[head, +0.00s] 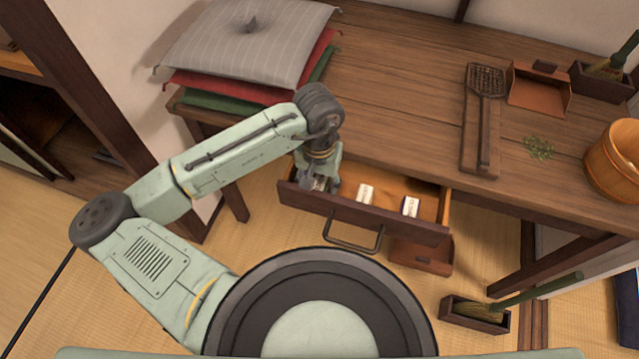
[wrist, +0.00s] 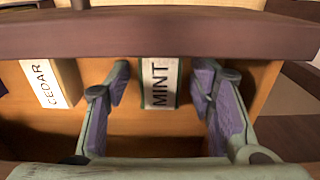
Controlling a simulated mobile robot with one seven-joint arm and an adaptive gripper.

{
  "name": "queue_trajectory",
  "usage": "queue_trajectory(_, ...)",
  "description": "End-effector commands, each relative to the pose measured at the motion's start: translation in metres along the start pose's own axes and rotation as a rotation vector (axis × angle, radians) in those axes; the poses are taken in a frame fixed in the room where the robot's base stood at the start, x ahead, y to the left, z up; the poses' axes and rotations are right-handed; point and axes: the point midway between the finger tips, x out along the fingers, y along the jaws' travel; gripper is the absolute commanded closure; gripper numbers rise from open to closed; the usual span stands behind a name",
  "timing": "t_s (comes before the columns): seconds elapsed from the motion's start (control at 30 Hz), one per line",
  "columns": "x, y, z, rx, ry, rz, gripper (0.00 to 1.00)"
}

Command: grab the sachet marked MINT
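The sachet marked MINT (wrist: 159,92) is white with a dark green edge and stands in the open drawer (head: 365,213). In the wrist view it shows between the two purple-padded fingers of my gripper (wrist: 163,82), with a gap on each side. In the head view my gripper (head: 319,184) reaches down into the left end of the drawer and mostly hides this sachet. A sachet marked CEDAR (wrist: 48,82) stands to the left in the wrist view, outside the fingers.
Two other white sachets, one nearer (head: 365,194) and one farther right (head: 410,206), stand in the drawer. The wooden table (head: 400,100) overhangs its back. Stacked cushions (head: 245,45) lie on the table's left end.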

Motion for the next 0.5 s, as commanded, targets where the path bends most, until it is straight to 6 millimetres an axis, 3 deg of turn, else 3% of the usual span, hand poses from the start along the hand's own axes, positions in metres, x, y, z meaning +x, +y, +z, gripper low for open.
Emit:
queue_trajectory(0.4,-0.0003,0.0000,-0.0001,0.000,0.000,0.000,0.81)
queue_trajectory(0.5,-0.0003,-0.0001,-0.0001,0.000,0.000,0.000,0.82)
